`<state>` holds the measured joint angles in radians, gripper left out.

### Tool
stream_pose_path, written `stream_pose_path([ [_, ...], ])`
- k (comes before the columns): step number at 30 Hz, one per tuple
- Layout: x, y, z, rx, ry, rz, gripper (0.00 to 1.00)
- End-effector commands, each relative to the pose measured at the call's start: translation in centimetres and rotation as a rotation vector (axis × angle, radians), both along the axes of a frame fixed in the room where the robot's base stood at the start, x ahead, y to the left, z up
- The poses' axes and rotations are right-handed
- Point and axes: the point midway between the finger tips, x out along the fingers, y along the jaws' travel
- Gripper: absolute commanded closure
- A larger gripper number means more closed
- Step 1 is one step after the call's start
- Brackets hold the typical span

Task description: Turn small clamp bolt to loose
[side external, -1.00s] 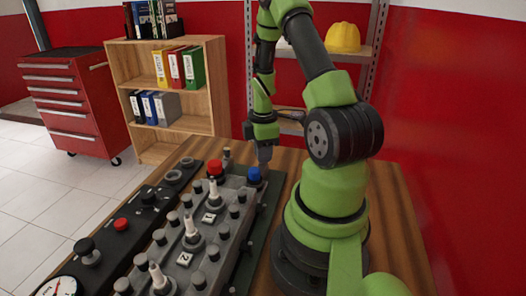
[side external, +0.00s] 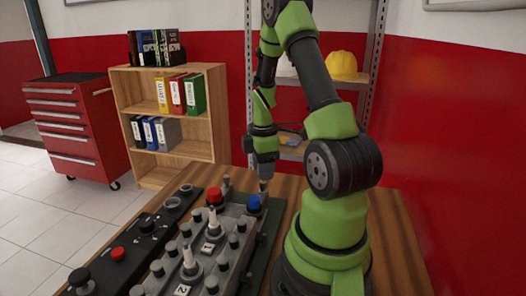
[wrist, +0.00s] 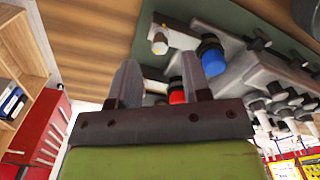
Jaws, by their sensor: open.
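My gripper (side external: 263,187) points down just behind the blue knob (side external: 254,203) at the far end of the engine trainer panel (side external: 228,225). In the wrist view my gripper (wrist: 161,70) is open, with nothing between its two fingers. A small bolt-like part with a pale tip (wrist: 160,43) shows past the fingertips, apart from them. The blue knob (wrist: 212,56) is to its right, and the red knob (wrist: 177,92) shows partly between the fingers. I cannot tell for sure which part is the small clamp bolt, or its setting.
Several upright posts and white-tipped levers (side external: 187,258) crowd the grey panel. A black control strip (side external: 140,240) lies to its left. Bare wooden table (side external: 290,185) shows behind the panel. A bookshelf (side external: 190,155) and red tool cabinet (side external: 70,125) stand farther back.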

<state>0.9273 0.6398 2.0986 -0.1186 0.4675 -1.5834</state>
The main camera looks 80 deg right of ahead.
Motion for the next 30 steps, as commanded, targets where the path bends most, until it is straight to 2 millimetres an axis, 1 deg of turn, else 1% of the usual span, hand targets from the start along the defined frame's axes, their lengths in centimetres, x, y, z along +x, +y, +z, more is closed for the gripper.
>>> stream_pose_path([
  [1,0.1,-0.1,1.2,-0.007,-0.004,0.000,0.56],
  [6,0.0,-0.1,4.2,-0.006,-0.004,-0.001,0.56],
  [10,0.0,-0.1,5.6,-0.003,-0.002,0.000,0.56],
  [15,0.0,0.0,6.2,0.000,0.000,0.000,0.56],
  [28,0.0,0.1,6.3,-0.001,-0.001,-0.002,0.56],
  [30,0.4,0.4,6.7,-0.009,-0.010,-0.013,0.56],
])
